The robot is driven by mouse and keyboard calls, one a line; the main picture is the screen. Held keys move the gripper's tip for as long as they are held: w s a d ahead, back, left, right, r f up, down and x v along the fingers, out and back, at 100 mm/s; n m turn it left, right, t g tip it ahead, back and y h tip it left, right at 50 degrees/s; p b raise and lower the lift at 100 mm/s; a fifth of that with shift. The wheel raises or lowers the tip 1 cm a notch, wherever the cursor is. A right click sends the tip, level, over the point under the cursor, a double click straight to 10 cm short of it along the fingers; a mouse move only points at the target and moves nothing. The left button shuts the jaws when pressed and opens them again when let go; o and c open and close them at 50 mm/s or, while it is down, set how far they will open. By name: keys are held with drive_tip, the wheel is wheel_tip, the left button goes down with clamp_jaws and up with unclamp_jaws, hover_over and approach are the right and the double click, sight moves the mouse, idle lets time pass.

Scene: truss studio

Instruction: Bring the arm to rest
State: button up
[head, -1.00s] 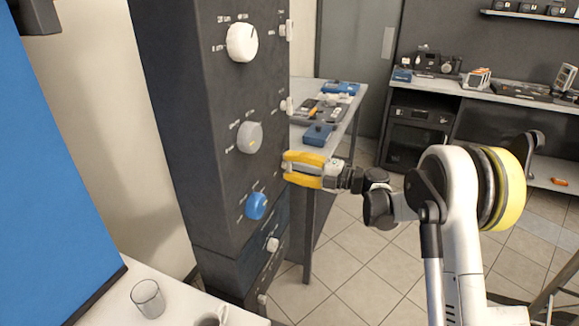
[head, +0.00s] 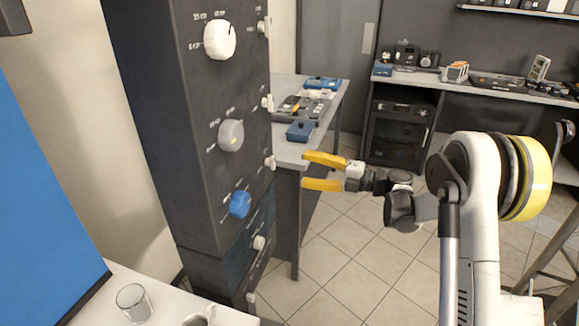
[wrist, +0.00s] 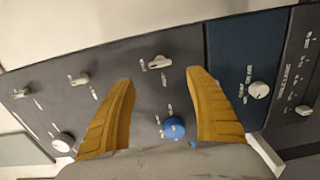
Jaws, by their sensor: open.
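My gripper (head: 306,171) has yellow fingers spread apart with nothing between them. In the head view it is right of the dark knob column (head: 150,120), clear of it, in front of the grey table's near end. In the wrist view my gripper (wrist: 163,110) points at the column's panel (wrist: 135,100). A blue knob (wrist: 174,128) shows between the fingers there, apart from them. The blue knob (head: 239,204) also shows on the column's front in the head view, below a grey knob (head: 231,135) and a white knob (head: 220,40).
A grey table (head: 292,152) behind the gripper bears a blue box (head: 300,131) and tools. A white counter (head: 90,310) at lower left holds a glass (head: 134,302) and a partly cut-off mug (head: 200,317). Tiled floor (head: 350,270) below the gripper is clear.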

drive_tip(key=shift+s+d, duration=0.25)
drive_tip(key=shift+d, duration=0.45)
